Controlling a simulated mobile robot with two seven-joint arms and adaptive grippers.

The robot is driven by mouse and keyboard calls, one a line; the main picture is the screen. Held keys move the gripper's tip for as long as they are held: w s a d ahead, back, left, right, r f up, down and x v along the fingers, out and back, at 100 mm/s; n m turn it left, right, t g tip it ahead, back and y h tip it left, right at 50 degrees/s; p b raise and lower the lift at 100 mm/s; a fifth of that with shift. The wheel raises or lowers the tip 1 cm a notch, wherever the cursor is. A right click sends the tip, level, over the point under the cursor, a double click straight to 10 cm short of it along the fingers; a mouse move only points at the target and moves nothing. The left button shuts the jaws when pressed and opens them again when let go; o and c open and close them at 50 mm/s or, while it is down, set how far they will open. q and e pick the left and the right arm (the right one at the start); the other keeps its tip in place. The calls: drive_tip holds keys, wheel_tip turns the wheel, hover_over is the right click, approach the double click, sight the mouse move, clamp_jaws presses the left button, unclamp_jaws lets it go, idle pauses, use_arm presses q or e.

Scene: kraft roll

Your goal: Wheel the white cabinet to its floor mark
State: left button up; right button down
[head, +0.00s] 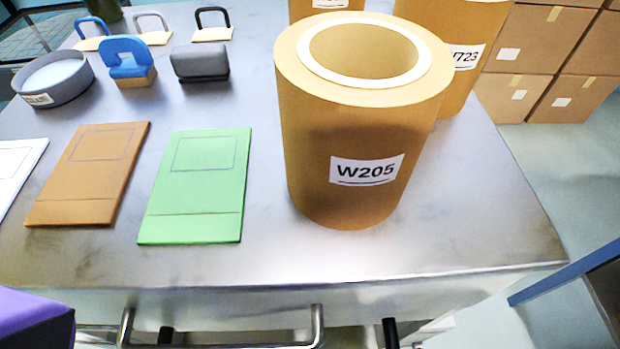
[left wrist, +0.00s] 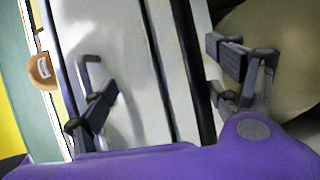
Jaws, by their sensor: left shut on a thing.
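The white cabinet (head: 250,305) shows only as a pale strip below the front edge of the metal top. A grey bar handle (head: 319,325) sticks out from it at the bottom of the head view. In the left wrist view, the pale cabinet front (left wrist: 125,60) fills the middle, with a bent grey handle end (left wrist: 84,72) beside one finger. My left gripper (left wrist: 168,80) is at this front with its fingers either side, shut on the handle; the contact itself is unclear. My right gripper is in neither view.
Cardboard boxes (head: 535,45) are stacked at the back right. Pale floor (head: 575,165) shows at right.

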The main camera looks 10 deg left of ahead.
use_arm(q)
drive_tip(key=shift+s+r, duration=0.45)
drive_tip(key=shift+s, duration=0.4)
drive_tip(key=shift+s+a, duration=0.1)
drive_tip(key=shift+s, duration=0.85)
drive_tip(key=c, duration=0.7)
drive_tip(key=shift+o, duration=0.2)
drive_tip(key=shift+s+a+f+b, duration=0.15)
drive_tip(key=shift+s+f+b, duration=0.2)
drive_tip(key=shift+s, duration=0.2)
